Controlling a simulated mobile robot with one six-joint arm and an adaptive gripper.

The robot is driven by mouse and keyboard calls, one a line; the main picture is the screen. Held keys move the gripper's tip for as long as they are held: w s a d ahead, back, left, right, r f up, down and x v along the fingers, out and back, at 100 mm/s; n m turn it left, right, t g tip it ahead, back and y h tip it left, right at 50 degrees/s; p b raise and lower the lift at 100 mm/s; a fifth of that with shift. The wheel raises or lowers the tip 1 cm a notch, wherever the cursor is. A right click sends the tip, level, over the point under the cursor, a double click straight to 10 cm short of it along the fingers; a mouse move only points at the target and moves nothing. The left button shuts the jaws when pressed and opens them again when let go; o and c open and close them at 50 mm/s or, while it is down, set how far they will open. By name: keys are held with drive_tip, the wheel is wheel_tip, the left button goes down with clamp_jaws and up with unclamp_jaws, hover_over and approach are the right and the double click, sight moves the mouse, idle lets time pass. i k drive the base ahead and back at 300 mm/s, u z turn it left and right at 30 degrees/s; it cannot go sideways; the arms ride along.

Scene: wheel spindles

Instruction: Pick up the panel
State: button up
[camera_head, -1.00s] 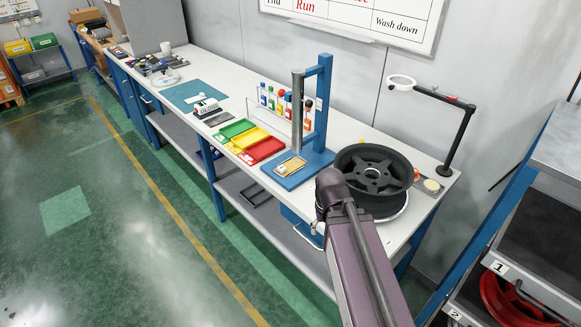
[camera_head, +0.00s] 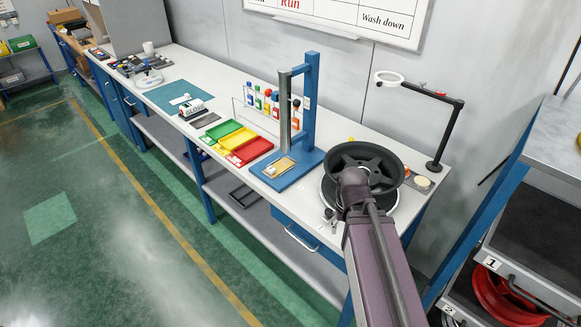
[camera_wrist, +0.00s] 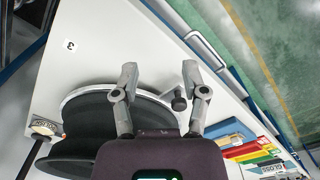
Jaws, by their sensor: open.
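I cannot tell which thing is the panel. A small tan flat piece (camera_head: 279,167) lies on the blue base of the press stand, but I cannot tell if it is the panel. My gripper (camera_wrist: 159,73) is open and empty in the wrist view, above the white bench top. A small dark knob (camera_wrist: 178,100) shows between the fingers, nearer the right one. The dark wheel (camera_head: 367,166) stands on a round pale-rimmed plate behind my arm, and it also shows at the left in the wrist view (camera_wrist: 88,125). My arm hides part of the wheel in the head view.
The blue press stand (camera_head: 311,105) rises left of the wheel. Green, yellow and red trays (camera_head: 247,150) lie farther left, with coloured bottles behind. A lamp-like magnifier (camera_head: 455,125) stands at the right. A rack with a red wheel (camera_head: 497,300) is at the far right.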

sight(280, 165)
drive_tip(key=z, duration=0.55)
drive_tip(key=k, duration=0.9)
drive_tip(key=u, duration=0.75)
drive_tip(key=i, duration=1.05)
drive_tip(key=u, duration=0.05)
